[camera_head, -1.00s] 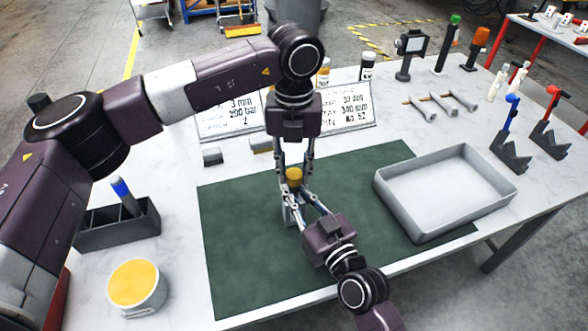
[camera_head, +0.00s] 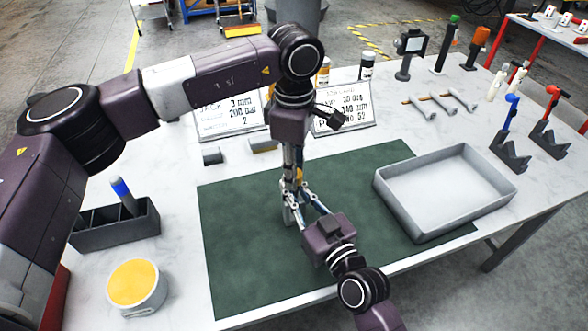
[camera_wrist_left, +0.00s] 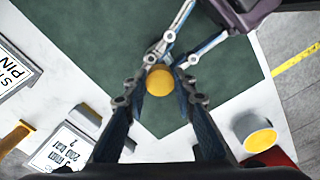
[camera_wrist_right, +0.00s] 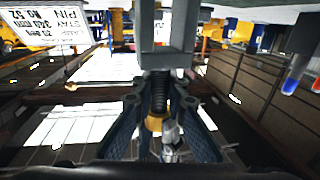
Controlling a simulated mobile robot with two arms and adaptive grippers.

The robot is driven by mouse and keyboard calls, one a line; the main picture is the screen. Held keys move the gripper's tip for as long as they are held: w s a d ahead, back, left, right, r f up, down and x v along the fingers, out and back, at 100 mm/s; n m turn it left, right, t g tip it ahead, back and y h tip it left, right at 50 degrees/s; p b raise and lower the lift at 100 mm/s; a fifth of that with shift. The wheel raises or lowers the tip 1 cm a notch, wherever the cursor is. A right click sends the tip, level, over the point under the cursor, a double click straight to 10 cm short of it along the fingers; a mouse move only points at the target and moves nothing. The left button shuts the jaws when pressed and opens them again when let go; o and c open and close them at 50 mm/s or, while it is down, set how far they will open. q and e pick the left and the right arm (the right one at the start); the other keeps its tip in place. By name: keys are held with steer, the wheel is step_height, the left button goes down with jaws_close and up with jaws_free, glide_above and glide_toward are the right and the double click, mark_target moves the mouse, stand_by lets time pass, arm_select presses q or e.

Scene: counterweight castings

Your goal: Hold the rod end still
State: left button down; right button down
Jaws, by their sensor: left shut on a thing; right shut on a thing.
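A yellow round cap (camera_head: 298,175) stands upright over the green mat, at the top of a dark ribbed rod (camera_wrist_right: 158,95) that rises from a grey block (camera_wrist_right: 165,35). The right wrist view is upside down. My left gripper (camera_head: 293,183) comes from above and is shut on the cap; the left wrist view shows the cap (camera_wrist_left: 160,82) between its fingers. My right gripper (camera_head: 298,198) comes from the front, lower down, and is shut on the rod just below the cap. The fingers hide most of the rod and block in the head view.
A green mat (camera_head: 235,265) lies around the work. A grey tray (camera_head: 400,208) stands at right. A dark divided box (camera_head: 95,238) and a yellow-topped tub (camera_head: 135,285) stand at left. Two text signs (camera_head: 345,112) and small blocks (camera_head: 212,156) are behind.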

arm_select(q)
steer(key=shift+m, duration=0.3)
steer(key=c, duration=1.5)
jaws_free()
step_height(320, 180, up, 12)
arm_select(e)
steer(key=c, duration=1.8)
jaws_free()
steer(key=shift+c, duration=0.2)
